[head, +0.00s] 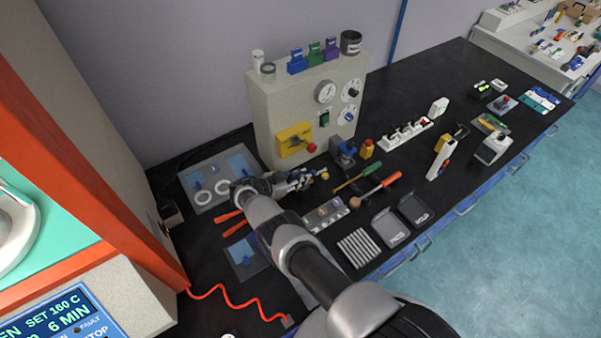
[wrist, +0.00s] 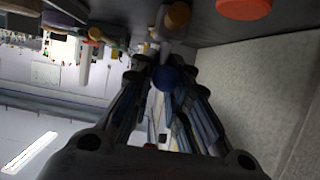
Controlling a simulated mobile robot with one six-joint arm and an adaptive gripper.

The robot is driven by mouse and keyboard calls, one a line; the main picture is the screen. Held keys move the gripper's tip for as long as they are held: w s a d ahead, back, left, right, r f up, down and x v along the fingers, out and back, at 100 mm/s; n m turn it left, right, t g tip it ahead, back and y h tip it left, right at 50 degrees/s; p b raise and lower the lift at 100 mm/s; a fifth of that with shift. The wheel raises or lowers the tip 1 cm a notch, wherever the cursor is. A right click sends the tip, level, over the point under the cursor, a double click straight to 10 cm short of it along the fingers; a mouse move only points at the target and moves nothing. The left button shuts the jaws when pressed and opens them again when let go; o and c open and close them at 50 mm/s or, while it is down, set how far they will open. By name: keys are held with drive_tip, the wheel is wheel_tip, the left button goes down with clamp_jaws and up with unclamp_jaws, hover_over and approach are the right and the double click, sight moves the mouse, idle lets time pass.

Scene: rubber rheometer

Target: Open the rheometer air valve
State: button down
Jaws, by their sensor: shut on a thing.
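The beige rheometer cabinet (head: 268,112) stands at the back of the black bench. On its front is a yellow panel (head: 293,137) with a red round knob (head: 312,148) at its lower right. No label shows which part is the air valve. My gripper (head: 312,178) is low in front of the cabinet, below the yellow panel and apart from it. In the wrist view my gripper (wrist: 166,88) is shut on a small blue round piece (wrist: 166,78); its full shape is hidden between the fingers. A yellow-tipped part (wrist: 178,14) lies just beyond the fingertips.
A blue clamp-like block (head: 343,152) and a yellow-and-red piece (head: 367,148) stand right of my gripper. Screwdrivers (head: 376,190), dark trays (head: 389,228) and a grey blue-marked tray (head: 190,183) lie around. An orange disc (wrist: 243,8) shows near the cabinet.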

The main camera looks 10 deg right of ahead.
drive_tip(key=shift+r, duration=0.1)
drive_tip(key=c, duration=1.7)
unclamp_jaws()
drive_tip(key=shift+s+a+r, duration=0.15)
drive_tip(key=shift+a, duration=0.4)
drive_tip(key=v, duration=1.1)
drive_tip(key=shift+s+d, duration=0.15)
